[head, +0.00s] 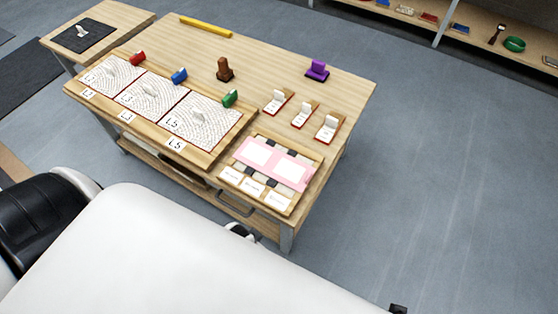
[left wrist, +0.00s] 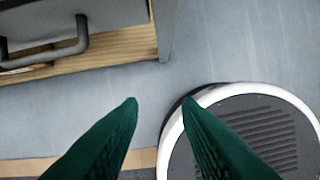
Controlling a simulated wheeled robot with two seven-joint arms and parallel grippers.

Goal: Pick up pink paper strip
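The pink paper strip (head: 273,163) lies flat in a wooden tray (head: 227,178) at the right front of the table in the head view. My left gripper (left wrist: 159,101) is open and empty in the left wrist view. Its two green fingers are apart above the floor, beside a drawer handle (left wrist: 48,50). The strip is outside the left wrist view.
The wooden table (head: 190,50) also carries a long board with several white patterned panels (head: 199,122), a brown stamp (head: 224,70), a purple block (head: 317,70), a yellow bar (head: 206,26) and small card stands (head: 328,127). Open floor lies right of the table.

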